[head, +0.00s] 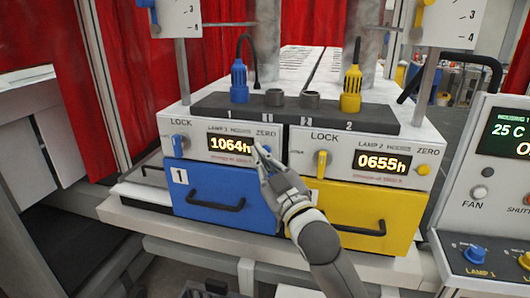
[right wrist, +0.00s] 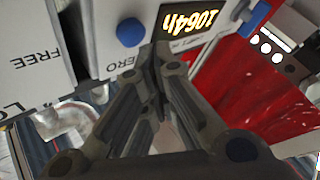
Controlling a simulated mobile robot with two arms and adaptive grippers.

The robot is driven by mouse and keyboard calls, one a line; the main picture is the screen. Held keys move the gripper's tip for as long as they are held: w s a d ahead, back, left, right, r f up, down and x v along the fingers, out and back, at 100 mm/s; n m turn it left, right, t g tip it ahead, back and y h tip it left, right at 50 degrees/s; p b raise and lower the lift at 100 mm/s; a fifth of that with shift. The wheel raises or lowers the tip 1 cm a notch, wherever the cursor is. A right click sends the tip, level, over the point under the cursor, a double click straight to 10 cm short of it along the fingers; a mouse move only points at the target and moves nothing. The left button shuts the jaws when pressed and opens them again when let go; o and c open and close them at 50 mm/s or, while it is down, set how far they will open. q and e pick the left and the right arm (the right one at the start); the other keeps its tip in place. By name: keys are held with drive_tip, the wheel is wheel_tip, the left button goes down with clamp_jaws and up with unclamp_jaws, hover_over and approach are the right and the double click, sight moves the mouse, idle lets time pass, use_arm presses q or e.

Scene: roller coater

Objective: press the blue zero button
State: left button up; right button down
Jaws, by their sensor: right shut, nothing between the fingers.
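The blue zero button (right wrist: 130,32) is a round knob on the white lamp 1 panel, under the word ZERO, next to the display (right wrist: 185,20) that reads 1064h. In the head view this display (head: 231,145) is lit, and the button seems hidden behind my right gripper (head: 261,153). My right gripper is shut and empty, with its tips in front of the panel at the display's right end. In the right wrist view the gripper tips (right wrist: 160,50) lie beside the button, on the display side. I cannot tell if they touch the panel. My left gripper is not in view.
Below the lamp 1 panel is a blue drawer (head: 215,200) with a black handle. To the right are a yellow drawer (head: 350,212), a yellow zero button (head: 423,171) and a lamp 2 display (head: 382,162) reading 0655h. A blue lock knob (head: 178,143) is at the left.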

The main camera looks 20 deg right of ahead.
drive_tip(key=shift+w+d, duration=0.25)
drive_tip(key=shift+w, duration=0.1)
drive_tip(key=shift+w+d, duration=0.25)
drive_tip(key=shift+w, duration=0.1)
idle(1.0)
drive_tip(key=shift+s+a+p, duration=0.1)
drive_tip(key=shift+p, duration=0.2)
drive_tip(key=shift+s+a, duration=0.4)
drive_tip(key=shift+s, duration=0.2)
drive_tip(key=s+a, duration=0.1)
drive_tip(key=s, duration=0.1)
drive_tip(key=s+a+p, duration=0.1)
drive_tip(key=s, duration=0.1)
drive_tip(key=shift+a, duration=0.4)
